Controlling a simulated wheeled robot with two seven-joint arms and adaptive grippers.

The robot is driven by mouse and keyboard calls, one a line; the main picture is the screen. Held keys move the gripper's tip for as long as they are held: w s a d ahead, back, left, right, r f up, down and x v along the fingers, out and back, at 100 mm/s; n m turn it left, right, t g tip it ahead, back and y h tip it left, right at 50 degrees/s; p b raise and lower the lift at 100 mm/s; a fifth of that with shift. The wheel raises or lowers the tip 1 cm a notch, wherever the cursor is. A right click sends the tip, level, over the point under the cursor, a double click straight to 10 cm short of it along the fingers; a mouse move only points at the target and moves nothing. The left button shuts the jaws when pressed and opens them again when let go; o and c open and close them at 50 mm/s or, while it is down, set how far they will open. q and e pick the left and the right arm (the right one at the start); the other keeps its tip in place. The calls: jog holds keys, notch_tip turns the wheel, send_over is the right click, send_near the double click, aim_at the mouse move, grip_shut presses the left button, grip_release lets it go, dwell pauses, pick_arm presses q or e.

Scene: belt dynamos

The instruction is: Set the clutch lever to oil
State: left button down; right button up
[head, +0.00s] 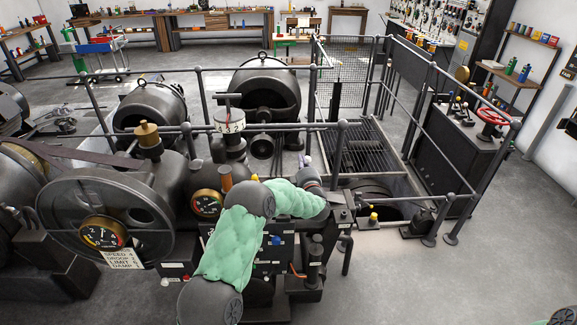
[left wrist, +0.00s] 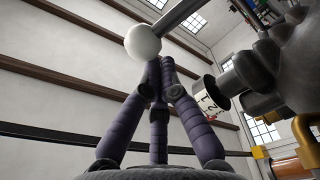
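A lever with a round white knob (left wrist: 143,40) shows in the left wrist view, its grey rod running to the upper right. I cannot tell whether this is the clutch lever, and no "oil" mark is readable. My left gripper (left wrist: 158,68) has its dark fingers drawn together, tips right at the knob. The knob covers the tips, so touching is unclear, and no grip around it shows. In the head view my left gripper (head: 307,165) is small and dark, at the end of my green-sleeved arm above the control panel. My right gripper is out of view.
Dark railings (head: 340,128) run around the machine and a floor grating (head: 355,146). A numbered white drum (head: 230,121) stands left of my gripper. A round dial (head: 102,234) with a paper note (head: 122,259) is at left. A red handwheel (head: 493,116) is at right.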

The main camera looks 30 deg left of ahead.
pick_arm(q)
jog(key=w+d+f+m+b, duration=0.4)
jog(key=w+d+b, duration=0.1)
jog(key=d, duration=0.3)
jog(key=shift+w+d+t+b, duration=0.15)
jog(key=shift+d+t+b, duration=0.2)
jog(key=shift+t+b, duration=0.05)
jog(key=shift+f, duration=0.1)
notch_tip(320, 180, up, 3)
jog(key=a, duration=0.3)
jog(key=r+v, duration=0.1)
jog(key=v, duration=0.9)
jog(key=shift+s+f, duration=0.3)
jog(key=shift+s, duration=0.2)
jog(key=shift+d, duration=0.2)
